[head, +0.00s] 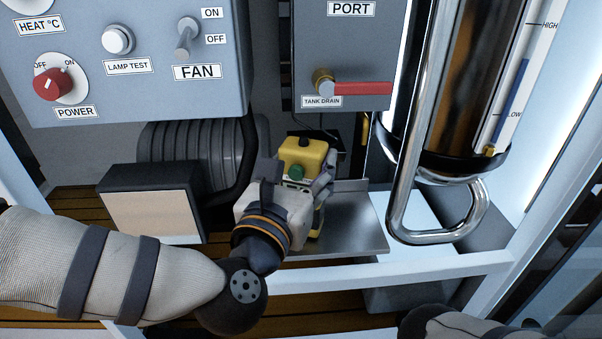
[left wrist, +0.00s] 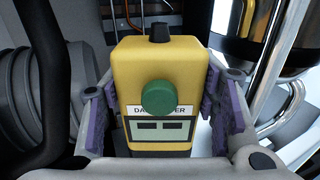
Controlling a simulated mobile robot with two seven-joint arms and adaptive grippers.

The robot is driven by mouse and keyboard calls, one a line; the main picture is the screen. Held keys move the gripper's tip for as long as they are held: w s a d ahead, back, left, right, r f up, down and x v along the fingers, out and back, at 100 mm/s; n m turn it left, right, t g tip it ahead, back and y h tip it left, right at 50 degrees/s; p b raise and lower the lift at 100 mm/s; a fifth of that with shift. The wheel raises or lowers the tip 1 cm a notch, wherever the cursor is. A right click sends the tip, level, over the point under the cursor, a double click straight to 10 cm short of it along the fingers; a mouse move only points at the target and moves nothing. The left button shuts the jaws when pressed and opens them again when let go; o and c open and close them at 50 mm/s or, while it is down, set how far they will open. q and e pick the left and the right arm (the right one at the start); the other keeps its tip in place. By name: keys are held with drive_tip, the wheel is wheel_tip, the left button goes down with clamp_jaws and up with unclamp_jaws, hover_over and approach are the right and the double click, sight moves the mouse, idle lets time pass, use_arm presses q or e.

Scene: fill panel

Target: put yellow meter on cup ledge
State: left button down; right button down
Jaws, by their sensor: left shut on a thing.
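The yellow meter (head: 303,158) has a green round knob, a label and a small display, and a dark nub on top. It stands about upright in my left gripper (head: 297,190), whose purple-padded fingers sit on both its sides. It fills the left wrist view (left wrist: 160,75) between those fingers. The cup ledge (head: 350,225) is a grey metal shelf below the tank drain valve. The meter is over the ledge's left part in the head view; its bottom is hidden by my gripper, so I cannot tell whether it touches. My right arm shows at the bottom right, its gripper out of view.
A tank drain valve with a red handle (head: 360,89) hangs above the ledge. A shiny bent metal pipe (head: 400,170) stands right of it before a glass cylinder. A dark box with a pale front (head: 150,210) and a ribbed hose (head: 190,145) lie left. A white rail (head: 400,272) runs in front.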

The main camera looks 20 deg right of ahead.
use_arm(q)
drive_tip(key=shift+f, duration=0.2)
drive_tip(key=c, duration=0.6)
unclamp_jaws()
